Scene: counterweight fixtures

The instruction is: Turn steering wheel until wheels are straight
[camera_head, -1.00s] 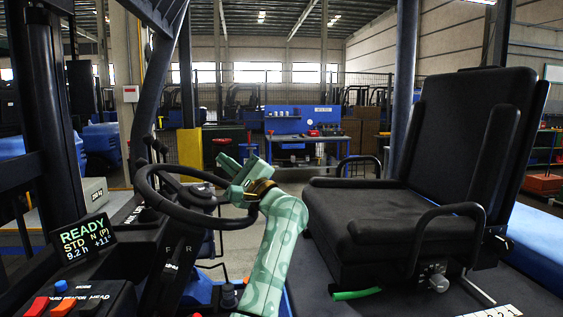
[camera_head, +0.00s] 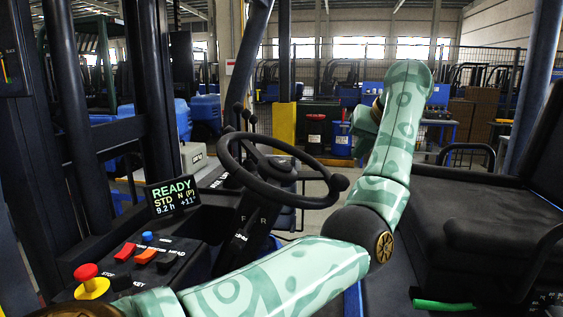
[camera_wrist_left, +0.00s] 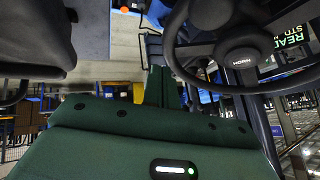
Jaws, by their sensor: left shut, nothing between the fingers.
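The black steering wheel (camera_head: 270,190) stands on its column left of centre in the head view, with a knob (camera_head: 340,183) on its right rim. In the left wrist view its hub (camera_wrist_left: 243,62) and spokes fill the upper right. My left gripper (camera_head: 364,122) is above and right of the wheel, apart from it, partly hidden by my own arm. In the left wrist view its green fingers (camera_wrist_left: 160,85) are together and empty, beside the rim. The display (camera_head: 172,195) reads READY, STD N (P), 9.2 h, +11°. The road wheels and my right gripper are not in view.
A black seat (camera_head: 490,225) with an armrest stands at the right. Left of the column is a panel with a red knob (camera_head: 86,271) and several switches. Dark mast posts (camera_head: 150,90) rise at the left.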

